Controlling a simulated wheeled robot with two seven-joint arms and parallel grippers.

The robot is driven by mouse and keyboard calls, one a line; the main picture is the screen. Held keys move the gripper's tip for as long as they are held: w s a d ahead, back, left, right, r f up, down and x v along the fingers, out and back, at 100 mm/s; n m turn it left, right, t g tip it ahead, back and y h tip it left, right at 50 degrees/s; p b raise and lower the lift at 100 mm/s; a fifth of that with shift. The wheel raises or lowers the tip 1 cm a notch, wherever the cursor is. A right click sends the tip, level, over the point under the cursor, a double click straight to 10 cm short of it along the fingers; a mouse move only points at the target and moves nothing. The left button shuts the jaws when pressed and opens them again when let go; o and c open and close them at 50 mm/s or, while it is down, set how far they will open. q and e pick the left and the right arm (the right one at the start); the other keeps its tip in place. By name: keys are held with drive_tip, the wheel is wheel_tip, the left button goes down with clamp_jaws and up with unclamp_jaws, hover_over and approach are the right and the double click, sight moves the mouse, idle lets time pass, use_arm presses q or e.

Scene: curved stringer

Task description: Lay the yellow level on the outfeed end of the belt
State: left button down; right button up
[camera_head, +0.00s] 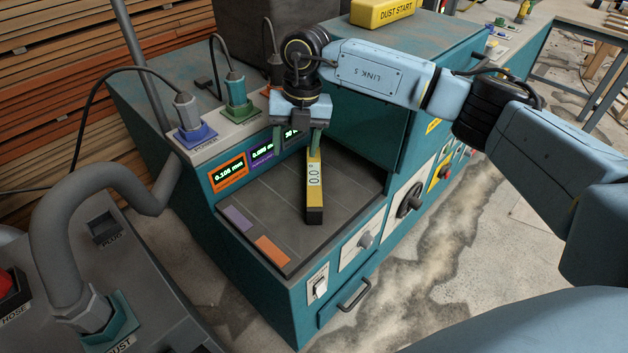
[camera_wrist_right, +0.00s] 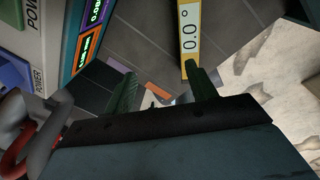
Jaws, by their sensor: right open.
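The yellow level (camera_head: 314,187) has a display reading 0.0 and a dark end, and lies on the grey belt (camera_head: 345,199) of the teal machine. Its near end points toward the front edge. My right gripper (camera_head: 297,150) is above the belt at the level's far end, its fingers spread. In the right wrist view, the level (camera_wrist_right: 190,40) shows beside the right-hand fingertip, not between the two green fingers (camera_wrist_right: 162,88). I cannot tell whether that finger touches it. My left gripper is not in view.
Purple (camera_head: 238,218) and orange (camera_head: 272,250) patches mark the belt's near left end. Plugs with cables (camera_head: 236,95) stand on the ledge behind. A grey hose (camera_head: 60,200) stands at the left. The belt around the level is clear.

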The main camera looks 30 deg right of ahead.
sight(314, 174)
drive_tip(key=shift+m+h, duration=0.4)
drive_tip(key=shift+h, duration=0.4)
drive_tip(key=d+f, duration=0.1)
drive_tip(key=f, duration=0.1)
drive_tip(key=d+f, duration=0.1)
drive_tip(key=f, duration=0.1)
drive_tip(key=d+f+b, duration=0.1)
drive_tip(key=d+f, duration=0.1)
drive_tip(key=shift+w, duration=0.2)
drive_tip(key=shift+f, duration=0.75)
wheel_tip(314, 174, down, 4)
drive_tip(key=shift+d+f+b, duration=0.1)
drive_tip(key=shift+f+b, duration=0.15)
drive_tip(key=shift+b, duration=0.15)
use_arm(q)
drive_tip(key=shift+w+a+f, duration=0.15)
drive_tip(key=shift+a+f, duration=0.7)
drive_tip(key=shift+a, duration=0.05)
use_arm(e)
drive_tip(key=shift+s, duration=0.1)
drive_tip(key=shift+c, duration=0.5)
drive_tip(key=shift+r, duration=0.1)
clamp_jaws()
